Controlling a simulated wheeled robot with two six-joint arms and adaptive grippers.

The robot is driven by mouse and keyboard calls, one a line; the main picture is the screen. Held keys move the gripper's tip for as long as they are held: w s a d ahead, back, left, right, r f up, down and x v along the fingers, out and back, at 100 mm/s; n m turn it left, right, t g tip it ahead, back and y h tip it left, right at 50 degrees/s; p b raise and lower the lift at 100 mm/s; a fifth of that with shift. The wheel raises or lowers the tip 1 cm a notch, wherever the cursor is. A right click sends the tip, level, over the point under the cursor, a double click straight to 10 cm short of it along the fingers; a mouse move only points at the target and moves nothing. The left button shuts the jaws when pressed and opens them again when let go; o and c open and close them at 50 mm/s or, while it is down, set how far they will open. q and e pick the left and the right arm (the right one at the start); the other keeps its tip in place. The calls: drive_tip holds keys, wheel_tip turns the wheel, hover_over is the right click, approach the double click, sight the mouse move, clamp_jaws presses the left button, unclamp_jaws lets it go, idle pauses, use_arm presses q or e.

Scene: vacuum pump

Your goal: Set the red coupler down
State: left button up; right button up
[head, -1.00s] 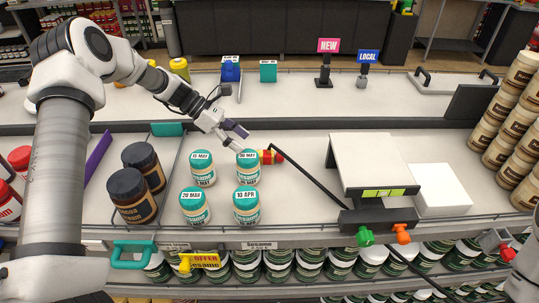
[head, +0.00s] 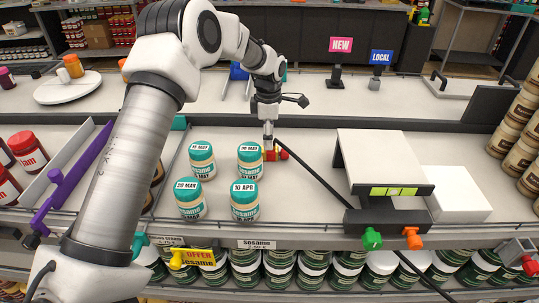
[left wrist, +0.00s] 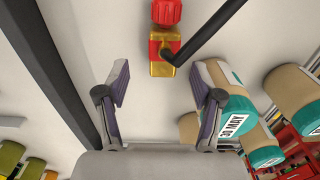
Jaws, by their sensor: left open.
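The red coupler (head: 283,154), red and yellow with a black hose, lies on the white shelf just right of the "30 MAY" jar (head: 250,160). It also shows in the left wrist view (left wrist: 165,42), ahead of my fingers. My left gripper (head: 268,136) is above and slightly behind the coupler. In the left wrist view my left gripper (left wrist: 160,88) has its two fingers wide apart, with nothing between them. The coupler looks apart from both fingers. In the head view, the jar and fingers hide part of the coupler. My right gripper is not in view.
The black hose (head: 318,178) runs to the white vacuum pump (head: 385,160), which has green and orange knobs. Several teal-lidded jars stand left of the coupler. A dark rail (left wrist: 50,65) runs beside my left gripper. Free shelf lies between coupler and pump.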

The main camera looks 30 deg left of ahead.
sight(268, 153)
use_arm(q)
drive_tip(key=f, duration=0.1)
drive_tip(key=f+p, duration=0.1)
drive_tip(key=f, duration=0.1)
drive_tip(key=f+p, duration=0.1)
drive_tip(key=shift+s+d+f, duration=0.2)
drive_tip(key=shift+s+f, duration=0.05)
drive_tip(key=shift+f, duration=0.15)
drive_tip(key=shift+a+f, duration=0.15)
drive_tip(key=shift+f, duration=0.1)
drive_tip(key=shift+r, duration=0.1)
clamp_jaws()
